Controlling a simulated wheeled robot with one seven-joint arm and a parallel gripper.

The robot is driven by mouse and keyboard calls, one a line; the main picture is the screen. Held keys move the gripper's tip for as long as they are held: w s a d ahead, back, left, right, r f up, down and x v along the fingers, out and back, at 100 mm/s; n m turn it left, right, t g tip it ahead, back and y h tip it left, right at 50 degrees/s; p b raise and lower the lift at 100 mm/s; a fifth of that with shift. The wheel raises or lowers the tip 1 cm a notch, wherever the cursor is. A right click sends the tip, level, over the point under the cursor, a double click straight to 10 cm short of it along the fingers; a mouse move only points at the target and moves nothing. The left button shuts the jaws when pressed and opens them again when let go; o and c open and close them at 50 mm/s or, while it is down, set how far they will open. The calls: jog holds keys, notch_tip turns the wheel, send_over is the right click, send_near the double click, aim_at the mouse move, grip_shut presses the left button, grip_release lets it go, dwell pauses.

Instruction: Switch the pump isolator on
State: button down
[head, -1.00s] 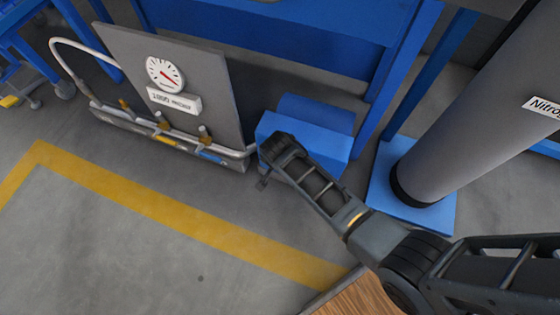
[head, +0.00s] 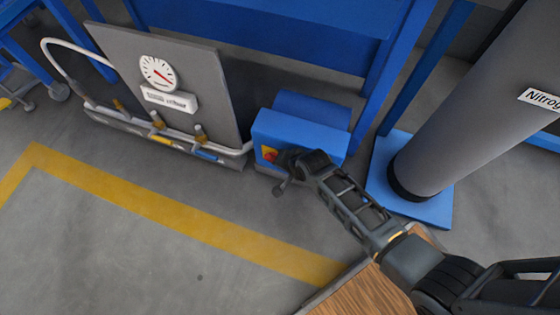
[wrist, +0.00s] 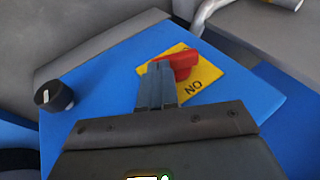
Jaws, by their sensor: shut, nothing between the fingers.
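The pump isolator is a red handle (wrist: 182,62) on a yellow plate (wrist: 205,75), on the face of a blue box (wrist: 110,90). Lettering by the plate's near edge looks like "ON" seen upside down. The red handle lies across the plate. In the head view the blue box (head: 300,132) stands on the floor, its yellow plate (head: 266,153) partly hidden by my gripper (head: 281,168). In the wrist view my gripper (wrist: 160,72) is shut and empty, its fingertips at the handle's left end. I cannot tell whether they touch it.
A black knob (wrist: 53,96) sits on the same box face. A grey panel (head: 205,75) with a dial gauge (head: 158,72) and pipework stands left of the box. A grey cylinder (head: 455,120) stands to the right. The floor in front is clear.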

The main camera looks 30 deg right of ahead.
jog(key=shift+t+y, duration=0.5)
jog(key=shift+t, duration=0.2)
jog(key=shift+s+d+f+b, duration=0.1)
jog(key=shift+f+b, duration=0.25)
jog(key=shift+f, duration=0.7)
jog(key=shift+s+d+f+b, duration=0.1)
jog(key=shift+f+b, duration=0.25)
jog(key=shift+f, duration=0.65)
jog(key=shift+a, duration=0.1)
jog(key=shift+w, duration=0.1)
